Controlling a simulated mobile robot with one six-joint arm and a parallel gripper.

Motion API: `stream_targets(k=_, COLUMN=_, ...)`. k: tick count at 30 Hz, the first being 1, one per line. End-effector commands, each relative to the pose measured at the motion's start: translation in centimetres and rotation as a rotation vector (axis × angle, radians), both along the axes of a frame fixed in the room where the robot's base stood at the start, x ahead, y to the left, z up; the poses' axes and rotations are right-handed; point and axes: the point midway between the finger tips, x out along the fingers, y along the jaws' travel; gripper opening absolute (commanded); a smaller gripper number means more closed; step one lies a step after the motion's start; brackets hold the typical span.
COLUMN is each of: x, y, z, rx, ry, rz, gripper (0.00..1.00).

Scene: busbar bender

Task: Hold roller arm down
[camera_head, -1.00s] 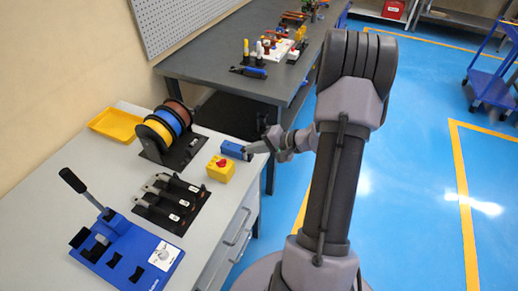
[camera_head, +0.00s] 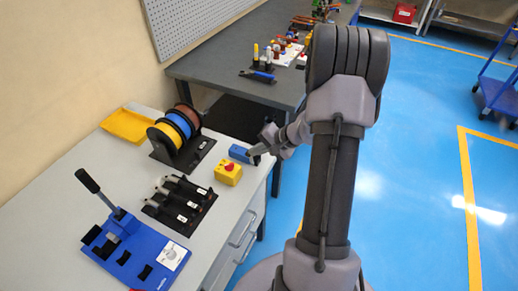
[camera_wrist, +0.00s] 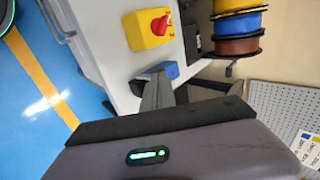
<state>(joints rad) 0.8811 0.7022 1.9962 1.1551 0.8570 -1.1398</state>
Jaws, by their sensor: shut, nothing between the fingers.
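A small blue box-shaped device (camera_head: 240,152) sits near the right edge of the grey bench, beside the yellow box with a red knob. It also shows in the wrist view (camera_wrist: 172,70), at the fingertips. My gripper (camera_head: 252,157) is at the right end of this blue device, low over the bench edge. In the wrist view, my gripper (camera_wrist: 160,78) is shut with nothing held, its tips by the blue device. I cannot make out a separate roller arm; it may be hidden by the fingers. Whether the tips touch the device is unclear.
A yellow box with red knob (camera_head: 228,172) stands close by. Wire spools (camera_head: 178,130), black-handled tools (camera_head: 180,203) and a blue bender with lever (camera_head: 137,252) occupy the bench. A yellow tray (camera_head: 128,125) lies behind. A darker workbench (camera_head: 225,70) stands beyond.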

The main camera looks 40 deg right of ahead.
Motion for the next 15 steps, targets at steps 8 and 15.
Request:
stream_targets(k=8, x=2.2, y=1.0, z=1.0, rx=-0.101, ry=0.229, rz=0.008, gripper=0.0)
stream_targets(k=15, x=3.7, y=1.5, z=-0.2, rx=-0.121, ry=0.284, rz=0.003, gripper=0.0)
